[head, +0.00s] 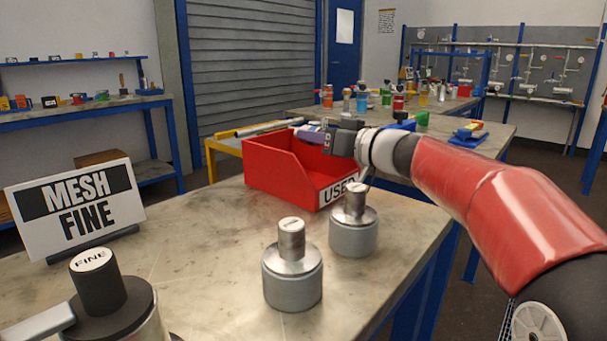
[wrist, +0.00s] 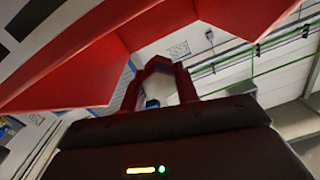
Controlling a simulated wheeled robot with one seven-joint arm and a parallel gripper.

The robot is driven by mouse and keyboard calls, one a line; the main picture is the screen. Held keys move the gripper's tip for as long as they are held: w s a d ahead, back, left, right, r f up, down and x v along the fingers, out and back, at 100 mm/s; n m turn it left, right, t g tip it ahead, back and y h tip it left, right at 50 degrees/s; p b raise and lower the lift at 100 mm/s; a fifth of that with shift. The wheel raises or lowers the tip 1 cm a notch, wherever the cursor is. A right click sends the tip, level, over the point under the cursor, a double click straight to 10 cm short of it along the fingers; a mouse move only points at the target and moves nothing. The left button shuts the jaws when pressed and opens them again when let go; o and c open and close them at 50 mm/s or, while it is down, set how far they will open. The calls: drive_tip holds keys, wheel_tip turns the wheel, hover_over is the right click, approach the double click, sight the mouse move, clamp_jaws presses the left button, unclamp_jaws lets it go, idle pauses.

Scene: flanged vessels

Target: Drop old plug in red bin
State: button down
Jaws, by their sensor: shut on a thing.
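The red bin (head: 275,178) stands open on the bench, with a label reading "USED" on its front. My gripper (head: 312,134) reaches in from the right and is over the bin, near the top of its back wall. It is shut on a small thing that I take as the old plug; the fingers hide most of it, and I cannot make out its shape. In the wrist view the fingers of my gripper (wrist: 158,68) come together ahead of the dark body, and red walls of the bin (wrist: 75,70) fill the upper left.
Two grey flanged vessels with metal knobs (head: 292,275) (head: 354,232) stand in front of the bin. A dark-capped vessel marked "FINE" (head: 110,305) and a "MESH FINE" sign (head: 76,208) are at left. Bare bench (head: 190,260) lies between. Colored bottles crowd a table behind.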

drive_tip(key=c, duration=1)
unclamp_jaws()
drive_tip(key=shift+o, duration=0.2)
drive_tip(key=shift+d+f, duration=0.1)
drive_tip(key=b+v, duration=0.2)
drive_tip(key=v, duration=0.5)
drive_tip(key=shift+s+d, duration=0.2)
drive_tip(key=shift+d, duration=0.05)
